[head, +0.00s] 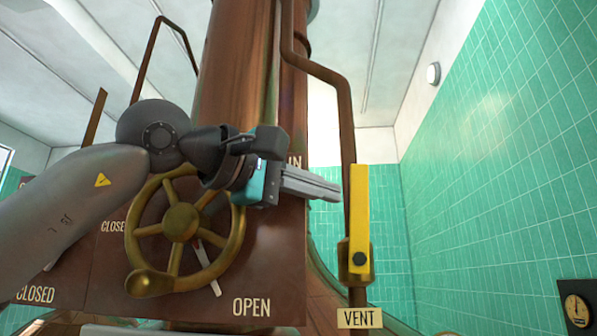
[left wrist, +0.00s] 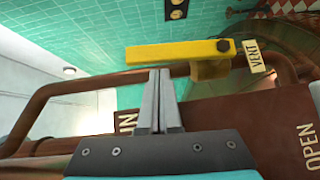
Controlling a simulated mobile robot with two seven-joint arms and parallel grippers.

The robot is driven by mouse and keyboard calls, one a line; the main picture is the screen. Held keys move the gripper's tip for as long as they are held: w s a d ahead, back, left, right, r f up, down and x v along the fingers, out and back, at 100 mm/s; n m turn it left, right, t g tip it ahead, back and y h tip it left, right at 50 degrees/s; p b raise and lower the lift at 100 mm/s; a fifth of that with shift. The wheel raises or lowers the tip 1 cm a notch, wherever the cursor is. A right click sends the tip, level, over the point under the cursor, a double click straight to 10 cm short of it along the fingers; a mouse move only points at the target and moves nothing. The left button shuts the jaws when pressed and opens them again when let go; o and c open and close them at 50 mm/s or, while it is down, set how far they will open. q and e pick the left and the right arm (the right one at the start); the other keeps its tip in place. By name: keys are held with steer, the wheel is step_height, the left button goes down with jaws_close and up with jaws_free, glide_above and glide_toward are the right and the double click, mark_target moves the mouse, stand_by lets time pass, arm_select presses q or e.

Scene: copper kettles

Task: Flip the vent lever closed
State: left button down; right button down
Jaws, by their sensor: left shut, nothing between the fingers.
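The yellow vent lever (head: 359,215) stands upright, in line with the copper pipe (head: 346,130), with its dark pivot bolt at the lower end. A "VENT" plate (head: 360,318) is below it. My left gripper (head: 339,191) is shut and empty, its fingertips just left of the lever around mid-height. In the left wrist view the lever (left wrist: 175,53) lies across the picture just beyond the fingertips (left wrist: 160,74), and the "VENT" plate (left wrist: 257,55) shows at its right. I cannot tell whether the fingertips touch the lever or the pipe. My right gripper is not in view.
A brass handwheel (head: 182,232) sits on a brown panel marked "OPEN" (head: 251,307), below and left of my left gripper. A large copper column (head: 235,70) rises behind. Right of the lever is open room before the green tiled wall (head: 490,160).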

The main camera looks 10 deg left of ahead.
mark_target(367, 186)
arm_select(q)
steer(key=shift+w+d, duration=0.3)
steer(key=shift+w, duration=0.05)
steer(key=shift+d+r, duration=0.1)
steer(key=shift+d, duration=0.25)
stand_by(0.4)
steer(key=shift+s+d+r, duration=0.1)
steer(key=shift+d+r, duration=0.1)
steer(key=shift+d, duration=2.1)
steer(key=d+f+m+g+y, duration=0.1)
steer(key=d+f, duration=0.4)
steer(key=d, duration=0.2)
steer(key=shift+f+m+y, duration=0.2)
steer(key=shift+m+y, duration=0.2)
steer(key=shift+f, duration=0.1)
